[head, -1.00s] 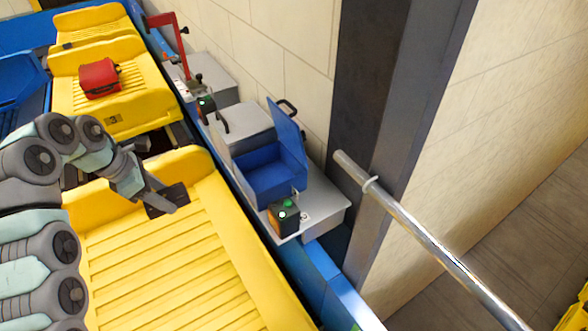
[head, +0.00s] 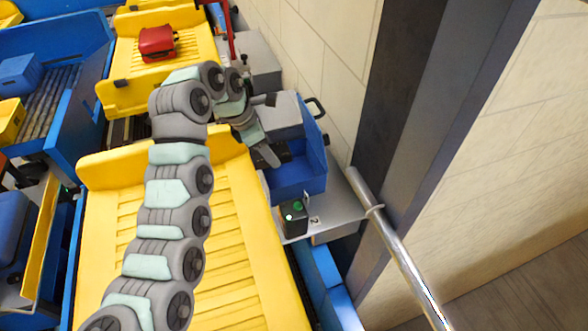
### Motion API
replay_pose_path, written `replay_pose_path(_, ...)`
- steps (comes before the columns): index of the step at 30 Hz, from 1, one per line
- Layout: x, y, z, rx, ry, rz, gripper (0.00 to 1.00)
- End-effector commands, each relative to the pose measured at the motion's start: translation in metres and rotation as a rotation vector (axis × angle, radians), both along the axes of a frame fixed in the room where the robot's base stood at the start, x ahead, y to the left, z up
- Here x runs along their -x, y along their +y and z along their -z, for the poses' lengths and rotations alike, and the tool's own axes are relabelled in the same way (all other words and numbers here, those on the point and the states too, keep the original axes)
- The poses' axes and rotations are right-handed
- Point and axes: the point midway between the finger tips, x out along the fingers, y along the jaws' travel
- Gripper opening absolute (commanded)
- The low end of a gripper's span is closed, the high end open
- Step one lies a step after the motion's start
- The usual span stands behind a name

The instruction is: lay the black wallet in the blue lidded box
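The black wallet (head: 285,151) shows as a small dark shape at the fingers of my gripper (head: 268,154). My gripper looks shut on it, though the fingers are small and partly hide it. The blue lidded box (head: 299,184) stands on the grey side shelf right of the yellow tray. Its lid (head: 313,128) is raised and open. My gripper and the wallet are over the box's far left part in the picture. I cannot tell how far above its floor they are.
A yellow tray (head: 250,235) lies under my arm, with no item visible on it. A red bag (head: 157,43) sits on the farther yellow tray. A black button box (head: 294,217) with a green button stands in front of the blue box. A metal rail (head: 400,255) crosses at right.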

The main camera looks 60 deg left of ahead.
Motion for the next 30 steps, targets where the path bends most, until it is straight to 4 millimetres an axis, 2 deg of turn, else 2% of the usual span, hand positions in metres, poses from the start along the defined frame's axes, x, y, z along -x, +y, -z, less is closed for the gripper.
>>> replay_pose_path(1, -0.012, -0.003, -0.001, 0.0, 0.0, 0.004, 0.05)
replay_pose_path(11, -0.063, -0.009, 0.0, 0.001, 0.002, 0.003, 0.05)
replay_pose_path(18, -0.06, -0.01, 0.058, 0.007, 0.002, 0.0, 0.05)
replay_pose_path(30, -0.058, -0.008, 0.096, 0.006, 0.003, -0.002, 0.05)
